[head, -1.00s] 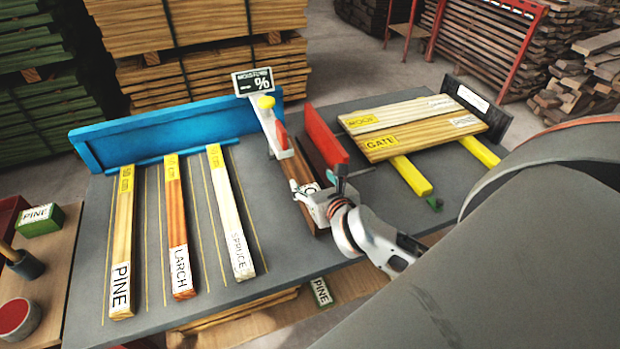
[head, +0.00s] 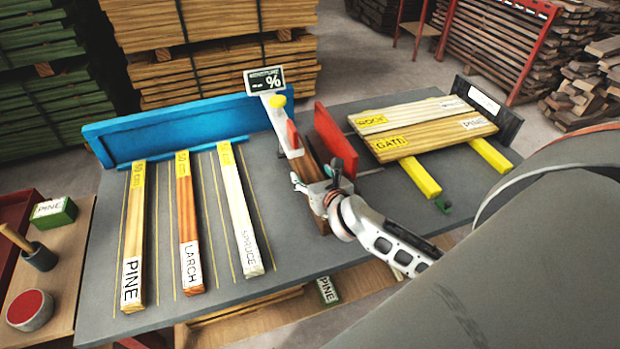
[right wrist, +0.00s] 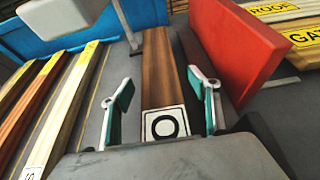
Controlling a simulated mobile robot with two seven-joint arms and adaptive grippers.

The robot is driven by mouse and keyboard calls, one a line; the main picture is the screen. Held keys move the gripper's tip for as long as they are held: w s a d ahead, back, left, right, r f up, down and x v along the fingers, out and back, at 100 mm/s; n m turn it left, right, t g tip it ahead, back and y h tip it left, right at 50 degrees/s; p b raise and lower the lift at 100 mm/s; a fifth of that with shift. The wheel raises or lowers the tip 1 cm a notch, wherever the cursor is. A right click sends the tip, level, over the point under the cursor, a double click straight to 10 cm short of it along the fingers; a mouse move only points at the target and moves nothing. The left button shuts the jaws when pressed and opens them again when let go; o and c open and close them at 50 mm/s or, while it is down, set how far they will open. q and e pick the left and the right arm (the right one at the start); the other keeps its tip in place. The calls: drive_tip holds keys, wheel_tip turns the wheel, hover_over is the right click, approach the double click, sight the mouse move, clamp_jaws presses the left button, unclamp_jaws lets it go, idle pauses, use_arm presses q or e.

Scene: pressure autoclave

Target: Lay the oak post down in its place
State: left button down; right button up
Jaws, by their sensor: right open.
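The oak post (head: 307,163) is a dark brown bar lying on the grey table between the probe-like white and yellow stand and the red block. In the right wrist view the oak post (right wrist: 163,68) runs away from me, its white label with an "O" at the near end. My right gripper (head: 313,181) is over the near part of the post. In the right wrist view the right gripper (right wrist: 160,90) is open, with one green-padded finger on each side of the post. My left gripper is not in view.
Pine (head: 133,240), larch (head: 187,225) and spruce (head: 238,215) posts lie side by side at left, against a blue fence (head: 190,128). Bare table with yellow lines is right of the spruce. The red block (head: 336,142) stands close right of the oak. Gate boards (head: 430,140) lie farther right.

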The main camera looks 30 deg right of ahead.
clamp_jaws()
drive_tip(key=shift+r, duration=0.2)
drive_tip(key=shift+r, duration=0.1)
